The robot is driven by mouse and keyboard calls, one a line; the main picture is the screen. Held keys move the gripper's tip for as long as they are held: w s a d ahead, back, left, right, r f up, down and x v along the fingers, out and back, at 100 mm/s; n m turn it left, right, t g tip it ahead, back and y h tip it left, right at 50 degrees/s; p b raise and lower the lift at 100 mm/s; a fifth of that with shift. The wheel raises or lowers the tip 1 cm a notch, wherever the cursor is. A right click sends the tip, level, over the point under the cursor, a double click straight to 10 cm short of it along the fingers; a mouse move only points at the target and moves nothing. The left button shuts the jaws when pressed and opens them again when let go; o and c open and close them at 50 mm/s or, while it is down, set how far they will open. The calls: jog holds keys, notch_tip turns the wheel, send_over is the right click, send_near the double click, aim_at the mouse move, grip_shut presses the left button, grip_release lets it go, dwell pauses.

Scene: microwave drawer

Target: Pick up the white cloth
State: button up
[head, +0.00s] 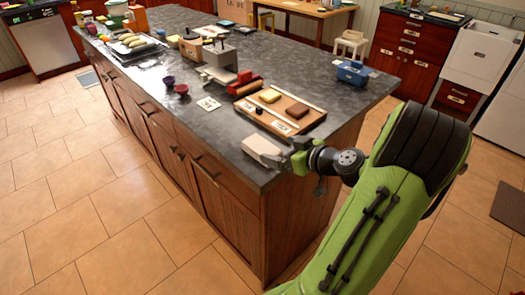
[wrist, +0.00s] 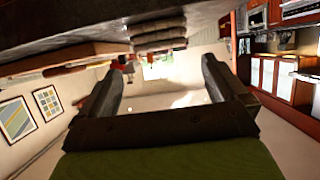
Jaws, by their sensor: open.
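The white cloth (head: 262,150) looks like a thick folded pad. It lies at the front right corner of the dark grey island counter in the head view. In the wrist view, where the scene shows upside down, a layered grey-white stack, likely the folded cloth (wrist: 158,33), lies ahead and above the fingers. My gripper (head: 291,157) is at the counter's corner, right beside the cloth's right end. Its two fingers in the wrist view (wrist: 163,78) are apart with nothing between them. I cannot tell whether a fingertip touches the cloth.
A wooden board (head: 282,121) with a yellow and a brown block lies just behind the cloth. A white card (head: 208,104) and small bowls (head: 181,90) are to the left. A blue box (head: 352,73) stands at the back right. The floor (head: 90,190) in front is clear.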

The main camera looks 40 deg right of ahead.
aim_at(263, 147)
jog(key=x, duration=0.8)
jog(key=shift+s+a+f+b, duration=0.1)
jog(key=shift+a+b, duration=0.1)
jog(key=shift+b, duration=0.1)
jog(key=shift+s, duration=0.1)
jog(key=c, duration=0.9)
notch_tip(263, 147, up, 10)
jog(key=p, duration=0.3)
